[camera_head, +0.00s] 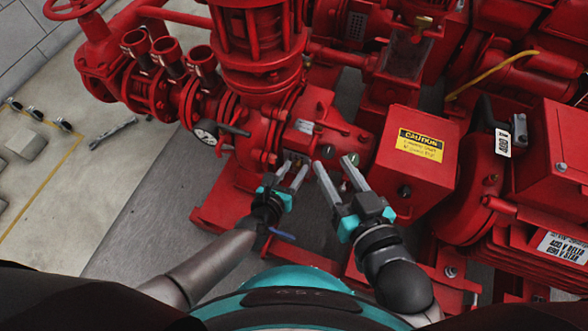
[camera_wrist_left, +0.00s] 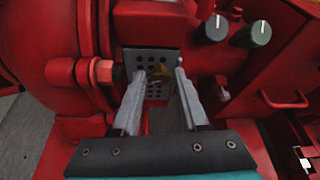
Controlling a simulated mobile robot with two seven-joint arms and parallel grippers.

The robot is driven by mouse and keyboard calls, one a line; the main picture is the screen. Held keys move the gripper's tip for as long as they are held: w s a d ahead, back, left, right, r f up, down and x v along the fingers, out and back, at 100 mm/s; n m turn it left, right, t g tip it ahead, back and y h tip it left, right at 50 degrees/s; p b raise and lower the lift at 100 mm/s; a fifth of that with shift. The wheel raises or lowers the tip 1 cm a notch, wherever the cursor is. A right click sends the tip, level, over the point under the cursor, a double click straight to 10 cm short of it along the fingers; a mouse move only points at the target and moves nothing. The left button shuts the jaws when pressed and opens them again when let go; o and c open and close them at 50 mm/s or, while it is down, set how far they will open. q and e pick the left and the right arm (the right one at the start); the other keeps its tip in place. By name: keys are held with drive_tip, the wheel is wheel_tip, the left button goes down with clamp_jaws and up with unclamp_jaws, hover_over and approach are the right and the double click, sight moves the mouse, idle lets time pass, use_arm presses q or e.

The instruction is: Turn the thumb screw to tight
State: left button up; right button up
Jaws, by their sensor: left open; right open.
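In the head view my left gripper (camera_head: 291,170) points at the housing, and the screw is too small to make out. My right gripper (camera_head: 335,165) is open and empty, just right of the left one.
Two round knobs, one grey (camera_wrist_left: 216,28) and one dark green (camera_wrist_left: 258,34), stick out right of the plate. A red bolt head (camera_wrist_left: 103,71) is close on the left. A red box with a yellow caution label (camera_head: 420,145) stands near my right gripper.

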use_arm(q)
drive_tip(key=shift+w+d, duration=0.1)
drive_tip(key=shift+w, duration=0.05)
clamp_jaws()
idle(0.4)
